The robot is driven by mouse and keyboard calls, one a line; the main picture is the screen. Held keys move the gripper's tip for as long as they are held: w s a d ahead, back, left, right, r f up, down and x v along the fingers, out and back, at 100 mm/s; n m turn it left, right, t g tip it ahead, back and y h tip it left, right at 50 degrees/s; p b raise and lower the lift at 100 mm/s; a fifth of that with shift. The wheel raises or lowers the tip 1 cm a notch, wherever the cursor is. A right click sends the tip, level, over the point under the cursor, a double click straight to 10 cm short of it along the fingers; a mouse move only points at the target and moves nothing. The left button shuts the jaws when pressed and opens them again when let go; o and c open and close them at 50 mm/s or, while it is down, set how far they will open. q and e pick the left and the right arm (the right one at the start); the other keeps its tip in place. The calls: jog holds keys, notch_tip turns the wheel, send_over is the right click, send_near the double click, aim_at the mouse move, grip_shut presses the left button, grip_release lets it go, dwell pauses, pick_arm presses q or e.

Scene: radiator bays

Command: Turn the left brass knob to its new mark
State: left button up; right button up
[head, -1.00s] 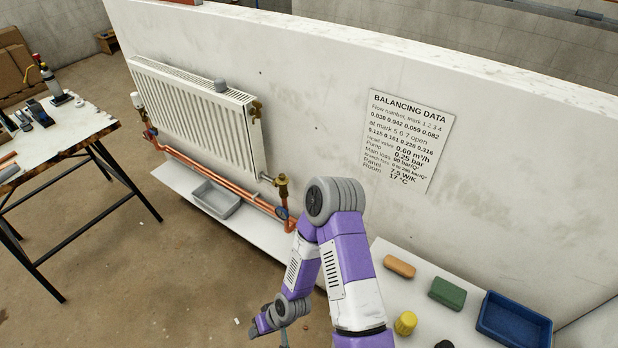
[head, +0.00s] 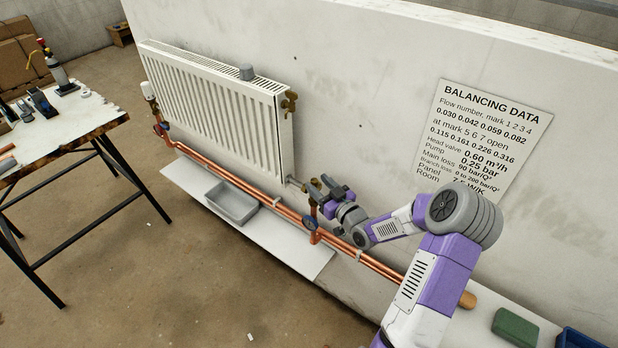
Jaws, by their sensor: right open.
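A white radiator (head: 215,112) hangs on the wall, with a brass fitting (head: 289,102) at its upper right corner. A brass valve (head: 313,207) stands on the copper pipe below the radiator's right end; its top is mostly hidden by my right gripper. My right gripper (head: 317,187) is open, with its grey fingers at the top of this valve. I cannot tell whether they touch the knob. No mark on a knob is legible, and I cannot tell which brass part is the left knob. My left gripper is not in view.
A balancing data sheet (head: 488,140) is on the wall. A grey tray (head: 232,203) sits on a white board (head: 300,254) below the radiator. Copper pipe (head: 268,202) runs along the wall. A workbench (head: 62,133) with tools stands left. A green block (head: 515,327) lies lower right.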

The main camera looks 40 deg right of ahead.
aim_at(316, 182)
jog(key=w, duration=0.5)
jog(key=shift+b, duration=0.4)
jog(key=shift+s, duration=0.1)
